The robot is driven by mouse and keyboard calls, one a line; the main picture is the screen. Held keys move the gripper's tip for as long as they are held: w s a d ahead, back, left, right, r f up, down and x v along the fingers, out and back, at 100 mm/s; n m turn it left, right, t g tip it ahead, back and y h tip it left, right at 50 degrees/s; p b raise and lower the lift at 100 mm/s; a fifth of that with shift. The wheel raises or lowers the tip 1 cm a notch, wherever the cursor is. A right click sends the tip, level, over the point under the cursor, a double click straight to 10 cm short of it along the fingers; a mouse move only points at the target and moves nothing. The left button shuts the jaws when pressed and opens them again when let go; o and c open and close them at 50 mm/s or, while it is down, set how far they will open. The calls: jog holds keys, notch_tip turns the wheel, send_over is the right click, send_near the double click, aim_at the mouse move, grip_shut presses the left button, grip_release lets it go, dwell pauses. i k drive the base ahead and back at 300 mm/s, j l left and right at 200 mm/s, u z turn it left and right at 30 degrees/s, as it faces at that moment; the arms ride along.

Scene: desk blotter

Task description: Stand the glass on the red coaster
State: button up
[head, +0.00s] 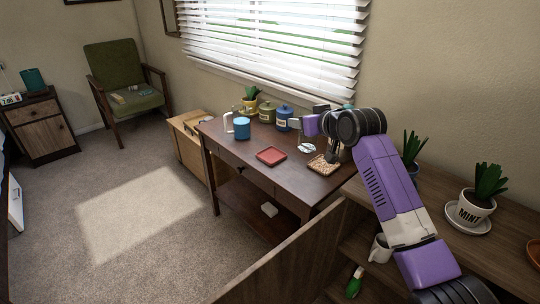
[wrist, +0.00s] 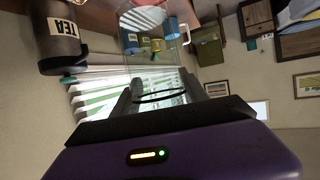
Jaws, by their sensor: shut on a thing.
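The clear glass (wrist: 150,40) is between the fingers of my gripper (wrist: 158,92) in the wrist view, which looks upside down. My gripper is shut on it. In the head view my gripper (head: 297,124) is over the right part of the desk, pointing left; the glass is hard to make out there. The red coaster (head: 271,156) lies flat near the front edge of the desk, bare, to the lower left of my gripper and apart from it.
A cork mat (head: 322,166) and a small white round item (head: 307,147) lie right of the coaster. The desk around the coaster is clear.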

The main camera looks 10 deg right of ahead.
aim_at(272, 156)
jog(key=i+j, duration=0.15)
jog(key=i, duration=0.3)
jog(key=i+j, duration=0.2)
jog(key=i, duration=0.25)
